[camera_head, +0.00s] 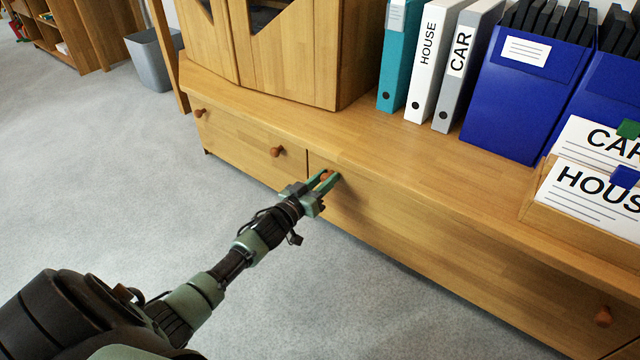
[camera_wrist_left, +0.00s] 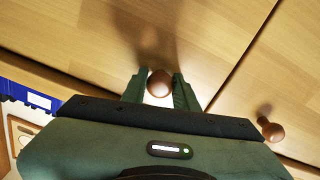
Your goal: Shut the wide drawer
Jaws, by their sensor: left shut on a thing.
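The wide drawer (camera_head: 430,245) is the long wooden front in the lower part of the cabinet. It has a round brown knob near each end; the right knob (camera_head: 603,317) is free. My left gripper (camera_head: 324,187) is at its left knob, with one green finger on each side, shut on it. That knob (camera_wrist_left: 159,83) shows between the fingers in the left wrist view. The drawer front looks about level with the narrower drawer beside it; I cannot tell whether a small gap stands behind it. My right gripper is out of view.
A narrower drawer (camera_head: 237,140) with two knobs is to the left. Binders (camera_head: 433,60), blue file boxes (camera_head: 520,85) and a wooden card tray (camera_head: 575,215) stand on the cabinet top. A grey bin (camera_head: 152,62) is at the back left. The carpet in front is clear.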

